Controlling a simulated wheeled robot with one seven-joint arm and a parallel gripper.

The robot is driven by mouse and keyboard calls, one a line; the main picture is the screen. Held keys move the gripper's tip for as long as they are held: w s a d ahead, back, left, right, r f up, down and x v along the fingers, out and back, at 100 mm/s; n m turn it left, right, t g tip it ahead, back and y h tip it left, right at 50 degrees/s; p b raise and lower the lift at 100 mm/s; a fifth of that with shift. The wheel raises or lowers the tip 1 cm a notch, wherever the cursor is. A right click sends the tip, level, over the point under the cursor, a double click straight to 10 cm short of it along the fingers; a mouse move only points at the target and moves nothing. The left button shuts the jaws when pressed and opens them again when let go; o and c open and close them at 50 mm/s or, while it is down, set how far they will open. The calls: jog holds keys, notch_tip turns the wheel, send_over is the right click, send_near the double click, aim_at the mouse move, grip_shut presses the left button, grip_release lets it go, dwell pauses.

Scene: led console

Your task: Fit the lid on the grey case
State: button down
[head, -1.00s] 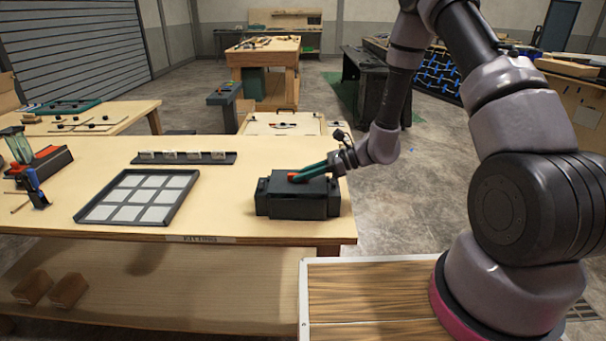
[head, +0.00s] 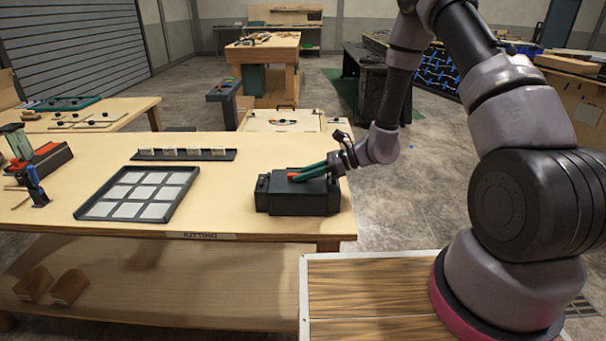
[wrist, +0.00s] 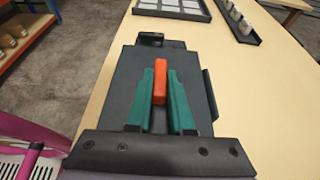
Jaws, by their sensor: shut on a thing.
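The dark grey case (head: 290,205) stands near the right front corner of the workbench. The dark lid (head: 318,186) lies over its top and also shows as a flat plate in the wrist view (wrist: 128,88). An orange grip (wrist: 160,82) rises from the lid. My gripper (head: 298,176) has its green fingers shut on this grip, one on each side in the wrist view (wrist: 160,72). Dark end pieces of the case show past the lid's far end and right side. I cannot tell whether the lid is fully seated.
A tray with pale squares (head: 138,193) lies left of the case. A dark rail with several small pale blocks (head: 183,155) is behind it. A blue clamp (head: 35,185) stands at the far left. Bare bench top (head: 225,200) lies between tray and case.

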jog(key=c, duration=0.7)
grip_release()
jog(key=shift+d, duration=0.15)
jog(key=v, duration=1)
jog(key=shift+d, duration=0.25)
jog(key=shift+r, duration=0.15)
jog(key=s+d+r+n+t+h, duration=0.2)
jog(key=s+r, duration=0.4)
jog(key=r, duration=0.5)
jog(key=s+d+r+n+t+h, duration=0.2)
jog(key=s+d+r+n+h, duration=0.3)
jog(key=r, duration=0.6)
jog(key=s+d+r+n+t+h, duration=0.2)
jog(key=s+d+r+n+h, duration=0.2)
jog(key=r, duration=0.7)
jog(key=shift+s+d+n+t, duration=0.15)
jog(key=shift+s+d+n, duration=0.25)
jog(key=shift+s+n, duration=0.25)
jog(key=shift+s+d+n+t, duration=0.1)
jog(key=shift+s+d+n, duration=0.35)
jog(key=shift+s, duration=0.35)
jog(key=shift+s+d+n+t, duration=0.15)
jog(key=shift+s+d+n, duration=0.3)
jog(key=shift+s, duration=0.25)
